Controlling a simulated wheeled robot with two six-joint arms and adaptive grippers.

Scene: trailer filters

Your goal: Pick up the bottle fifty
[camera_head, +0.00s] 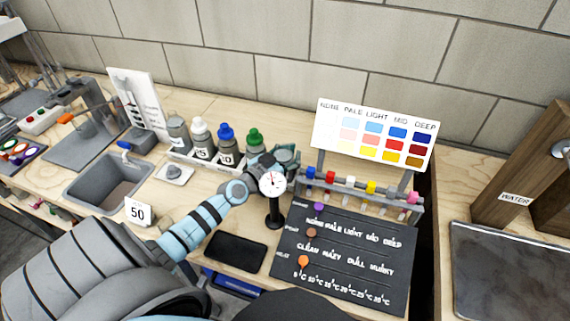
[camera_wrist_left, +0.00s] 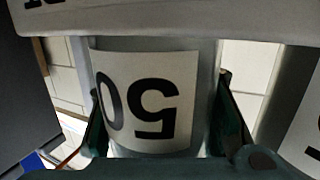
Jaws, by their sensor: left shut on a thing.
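The bottle fifty (camera_wrist_left: 148,100) shows in the left wrist view as a pale cylinder with a white label reading 50, upside down in that picture. My left gripper (camera_wrist_left: 165,130) has a dark green finger on each side of it and is shut on it. In the head view my left gripper (camera_head: 283,158) is at the right end of the bottle row, beside the green-capped bottle (camera_head: 254,139). That bottle's lower part and label are hidden by the gripper and arm. The bottle's lower end is behind the rack's front strip in the wrist view. My right gripper is out of view.
White-capped (camera_head: 201,138) and blue-capped (camera_head: 226,143) bottles stand left in the rack (camera_head: 186,160). A round gauge (camera_head: 272,184) stands close to my gripper. A vial stand (camera_head: 350,196) and dark chart board (camera_head: 340,260) are to the right. A 50 card (camera_head: 138,212) stands by the sink.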

